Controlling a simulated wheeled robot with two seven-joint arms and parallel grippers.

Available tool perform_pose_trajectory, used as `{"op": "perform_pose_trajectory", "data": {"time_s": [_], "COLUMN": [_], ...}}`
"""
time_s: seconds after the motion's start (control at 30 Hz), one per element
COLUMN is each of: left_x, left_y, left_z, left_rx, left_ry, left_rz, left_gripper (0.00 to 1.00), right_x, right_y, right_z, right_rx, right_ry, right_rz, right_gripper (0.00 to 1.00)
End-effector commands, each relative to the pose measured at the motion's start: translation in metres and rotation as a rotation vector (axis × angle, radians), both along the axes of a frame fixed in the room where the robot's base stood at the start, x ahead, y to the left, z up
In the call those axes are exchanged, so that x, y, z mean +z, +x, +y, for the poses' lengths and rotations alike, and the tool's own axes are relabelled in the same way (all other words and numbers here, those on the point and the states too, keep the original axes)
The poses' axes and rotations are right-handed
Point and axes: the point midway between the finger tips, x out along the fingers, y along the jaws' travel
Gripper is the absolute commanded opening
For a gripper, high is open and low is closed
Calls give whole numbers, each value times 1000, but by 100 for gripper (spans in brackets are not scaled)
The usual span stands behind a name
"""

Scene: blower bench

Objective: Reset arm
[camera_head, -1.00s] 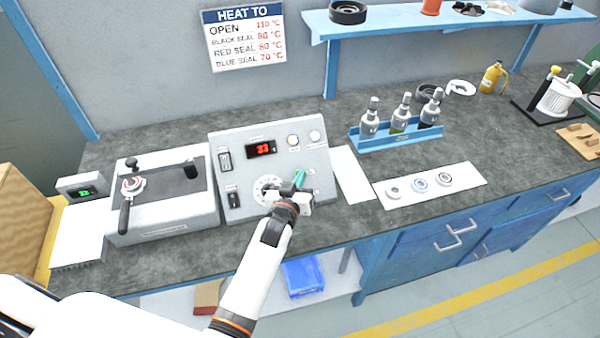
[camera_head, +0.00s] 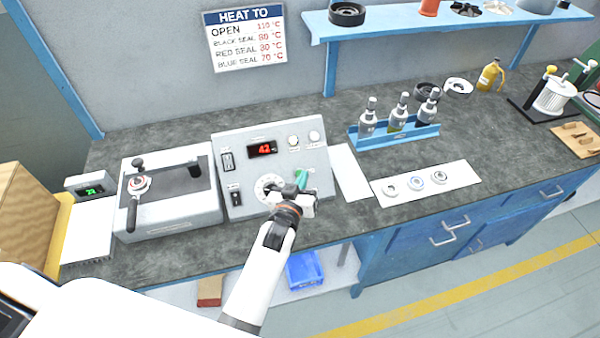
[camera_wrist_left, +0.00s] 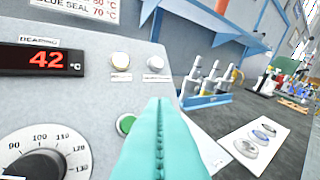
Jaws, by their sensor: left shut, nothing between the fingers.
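My left gripper (camera_head: 301,180) has teal fingers and is in front of the grey control box (camera_head: 222,150), near its dial (camera_head: 268,186). In the left wrist view the teal fingers (camera_wrist_left: 162,135) are pressed together with nothing between them. They stand right of the dial (camera_wrist_left: 45,160) and beside a green button (camera_wrist_left: 126,124); I cannot tell whether they touch the panel. The red display (camera_head: 263,149) reads 42, also in the left wrist view (camera_wrist_left: 42,60). My right gripper is not in view.
Left of the box stands a white device with a black lever (camera_head: 132,215). Right are a blue rack (camera_head: 398,140) with bottles, and a white mat (camera_head: 410,192) with rings. A sign (camera_head: 245,40) hangs on the wall. Bare worktop lies behind the box.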

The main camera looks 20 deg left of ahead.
Motion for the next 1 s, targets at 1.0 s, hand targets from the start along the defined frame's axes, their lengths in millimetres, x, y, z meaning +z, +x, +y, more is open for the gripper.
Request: {"op": "perform_pose_trajectory", "data": {"time_s": [1.0], "left_x": [-17], "left_y": [-213], "left_z": [43], "left_rx": [-150], "left_ry": [214], "left_rz": [832], "left_gripper": [0], "right_x": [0], "right_y": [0], "right_z": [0], "right_rx": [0], "right_ry": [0], "right_rz": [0], "right_gripper": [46]}}
